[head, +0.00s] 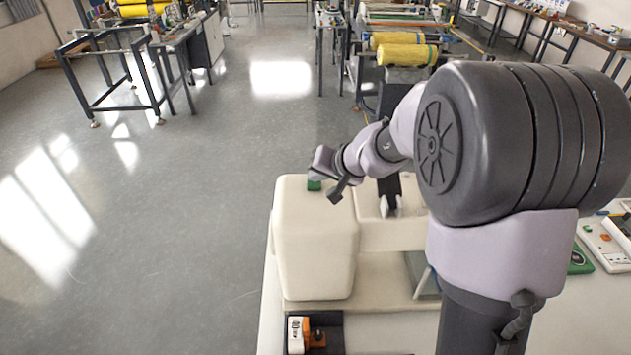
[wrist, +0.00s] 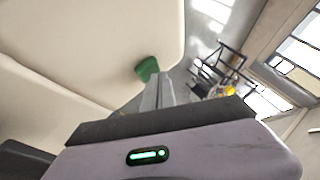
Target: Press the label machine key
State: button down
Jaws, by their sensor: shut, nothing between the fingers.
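The label machine is a large cream-coloured housing (head: 315,245) with rounded edges on the bench. In the wrist view the green key (wrist: 147,68) stands out from the cream surface, right at the end of my fingers. My gripper (wrist: 152,84) is shut and empty, with its slim grey fingers together and pointing at the key.
A lower cream section (head: 400,235) adjoins the housing on the right, with a dark fitting behind it. A dark holder with an orange and white item (head: 308,335) lies in front. Open floor (head: 190,220) extends left; frames and yellow rolls (head: 407,54) stand far back.

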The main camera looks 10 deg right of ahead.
aim_at(317, 185)
jog(key=shift+r+p, duration=1.9)
jog(key=shift+r, duration=1.2)
jog(key=shift+f, duration=0.1)
